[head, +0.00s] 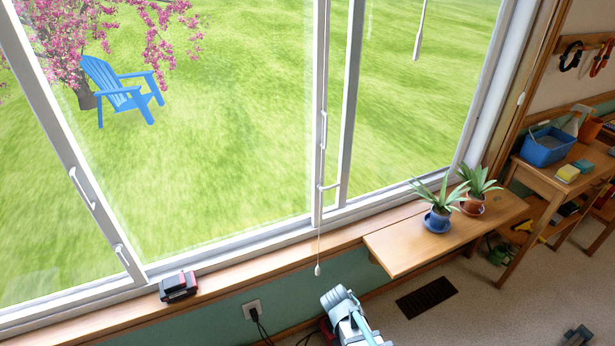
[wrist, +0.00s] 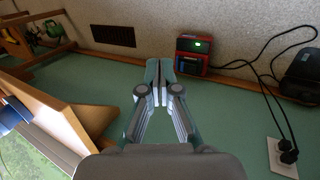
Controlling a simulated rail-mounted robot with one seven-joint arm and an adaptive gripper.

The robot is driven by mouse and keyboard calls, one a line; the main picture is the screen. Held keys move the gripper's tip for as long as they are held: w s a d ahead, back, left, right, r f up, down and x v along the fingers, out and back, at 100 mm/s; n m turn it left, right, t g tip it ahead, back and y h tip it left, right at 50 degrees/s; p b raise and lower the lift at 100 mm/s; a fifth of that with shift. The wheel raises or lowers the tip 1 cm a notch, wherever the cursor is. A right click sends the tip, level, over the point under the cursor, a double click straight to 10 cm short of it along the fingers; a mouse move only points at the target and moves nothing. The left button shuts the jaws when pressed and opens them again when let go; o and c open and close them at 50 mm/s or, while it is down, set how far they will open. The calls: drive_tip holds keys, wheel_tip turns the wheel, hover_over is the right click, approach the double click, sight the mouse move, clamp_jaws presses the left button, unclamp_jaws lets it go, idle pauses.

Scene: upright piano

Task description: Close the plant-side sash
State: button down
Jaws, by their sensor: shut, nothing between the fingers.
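The plant-side sash (head: 352,90) is the white-framed pane at the right of the window in the head view, behind two potted plants. Its left upright stands a little right of the white middle post (head: 318,110), with a narrow green strip between them. White handles (head: 324,130) show beside this post, one higher and one lower. My gripper (wrist: 160,82) is shut and empty in the wrist view, in front of the green wall below the sill. The head view shows part of my arm low at the centre, below the sill and apart from the sash; the fingertips cannot be made out there.
Two potted plants (head: 437,218) stand on a wooden shelf (head: 400,250) jutting in front of the sash. A pull cord (head: 318,268) hangs by the middle post. A red-black object (head: 178,286) sits on the left sill. A black box (wrist: 302,80) and cables lie below.

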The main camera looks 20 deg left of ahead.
drive_tip(key=w+a+r+n+t+y+b, duration=0.15)
drive_tip(key=w+a+r+t, duration=0.3)
drive_tip(key=a+r, duration=0.5)
drive_tip(key=w+a+r+n+t, duration=0.3)
drive_tip(key=w+a+r+t, duration=0.15)
drive_tip(key=a+r, duration=0.55)
drive_tip(key=w+a+r+n+t+y, duration=0.25)
drive_tip(key=a+r, duration=0.35)
drive_tip(key=r, duration=0.3)
drive_tip(key=w+a+r+n+t+y, duration=0.1)
drive_tip(key=a+r+n+t, duration=0.15)
drive_tip(key=a+r, duration=0.4)
drive_tip(key=w+d+r+p, duration=0.1)
drive_tip(key=w+d+p, duration=0.2)
drive_tip(key=w, duration=0.9)
drive_tip(key=shift+d+r+t, duration=0.35)
drive_tip(key=shift+t, duration=0.05)
drive_tip(key=shift+w+m, duration=0.2)
drive_tip(key=shift+m, duration=0.05)
